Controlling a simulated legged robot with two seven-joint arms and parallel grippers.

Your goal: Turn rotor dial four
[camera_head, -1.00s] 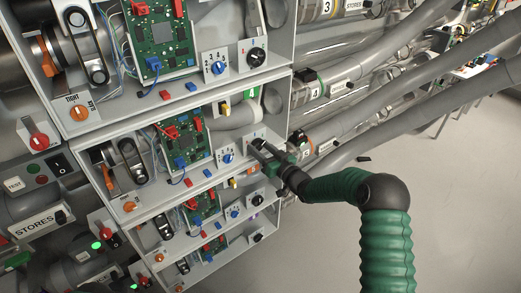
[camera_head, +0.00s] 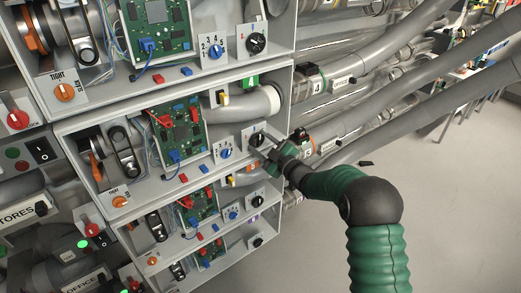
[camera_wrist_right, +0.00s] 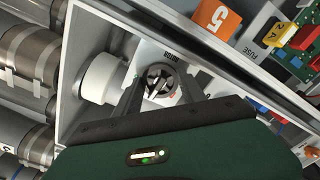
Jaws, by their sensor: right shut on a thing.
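A black rotor dial (camera_head: 256,139) sits on a white plate at the right end of the middle open box in the head view. My right gripper (camera_head: 264,148) reaches it from the lower right on a green arm. In the right wrist view the dial (camera_wrist_right: 158,82) lies between the two dark fingers of my right gripper (camera_wrist_right: 160,90), beside a plate marked ROTOR. The gripper is shut on the dial, a finger on each side. The fingers hide part of the dial's rim. My left gripper is not in view.
A blue numbered dial (camera_head: 226,152) and a green circuit board (camera_head: 178,128) are left of the rotor dial. Similar boxes lie above and below, one with another black dial (camera_head: 256,42). Grey pipes run on the right.

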